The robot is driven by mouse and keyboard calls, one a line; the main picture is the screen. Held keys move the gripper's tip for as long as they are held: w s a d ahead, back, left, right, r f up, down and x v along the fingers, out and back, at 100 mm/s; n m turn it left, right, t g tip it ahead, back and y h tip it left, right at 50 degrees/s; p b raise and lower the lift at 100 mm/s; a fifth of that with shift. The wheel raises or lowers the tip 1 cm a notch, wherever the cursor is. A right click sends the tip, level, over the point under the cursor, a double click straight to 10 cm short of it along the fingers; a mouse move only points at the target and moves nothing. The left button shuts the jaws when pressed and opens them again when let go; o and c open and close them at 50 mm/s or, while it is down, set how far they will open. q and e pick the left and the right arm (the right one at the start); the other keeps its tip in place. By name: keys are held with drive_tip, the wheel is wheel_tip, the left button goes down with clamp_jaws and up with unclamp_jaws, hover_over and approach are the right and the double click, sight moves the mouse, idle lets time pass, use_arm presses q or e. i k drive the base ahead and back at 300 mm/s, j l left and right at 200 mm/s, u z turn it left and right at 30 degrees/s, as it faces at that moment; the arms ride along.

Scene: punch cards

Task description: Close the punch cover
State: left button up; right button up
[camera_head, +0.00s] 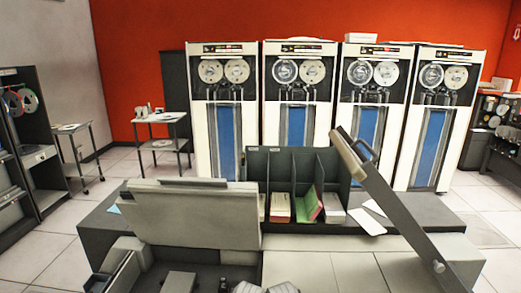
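The punch machine (305,270) stands in front of me, with a pale flat top at the lower middle. A long grey raised panel (408,221) on its right side looks like the punch cover. It stands open, slanting from a pivot at the lower right up to the left, with a small handle (367,149) near its upper end. A wide pale grey panel (192,214) also stands raised on the left; I cannot tell whether it belongs to the same cover. I cannot make out either gripper in this view. Nothing is seen touching the slanted panel.
Behind the panels is a dark divided card rack (262,163) holding cards, including green ones (309,205). Loose white cards (367,221) lie right of it. Tall tape cabinets (222,130) line the red wall. A small cart (161,131) stands back left, with clear tiled floor (45,250) at left.

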sight(196, 213)
drive_tip(key=k+l, duration=0.1)
drive_tip(key=l, duration=0.25)
drive_tip(key=l+u, duration=0.1)
drive_tip(key=l, duration=0.25)
drive_tip(key=k+l, duration=0.15)
drive_tip(key=l, duration=0.2)
drive_tip(key=k+l+u, duration=0.1)
drive_tip(key=l, duration=0.25)
